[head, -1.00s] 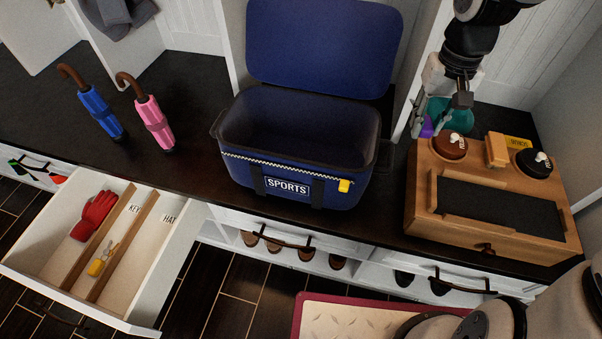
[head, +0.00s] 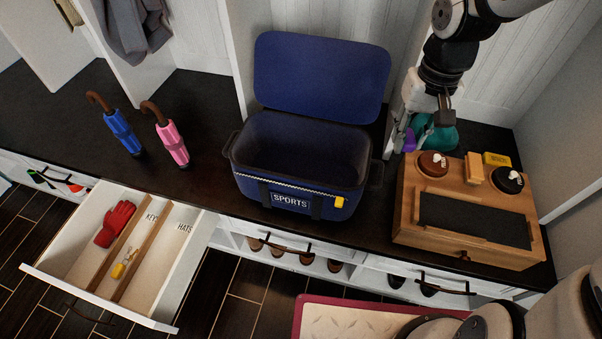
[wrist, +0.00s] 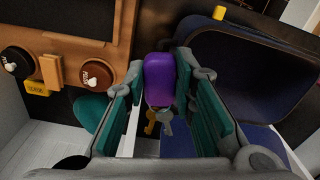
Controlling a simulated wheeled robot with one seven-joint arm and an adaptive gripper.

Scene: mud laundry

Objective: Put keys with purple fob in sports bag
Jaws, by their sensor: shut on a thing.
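The keys with the purple fob (wrist: 160,80) are between the fingers of my gripper (wrist: 158,100) in the wrist view. The fob is held and a gold key and a silver key hang by it. In the head view the purple fob (head: 409,141) shows at my gripper (head: 418,132), above the counter between the bag and the wooden box. The blue sports bag (head: 350,178) stands on the counter with its lid (head: 320,78) raised and its inside visible and empty. The bag's opening is to the left of my gripper. The bag also shows in the wrist view (wrist: 240,70).
A wooden box (head: 415,235) with round brown and black tins stands right of the bag. A teal object (head: 440,135) lies behind my gripper. Pink (head: 172,146) and blue (head: 122,132) umbrellas lie at left. An open drawer (head: 160,250) holds a red glove and yellow-tagged keys.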

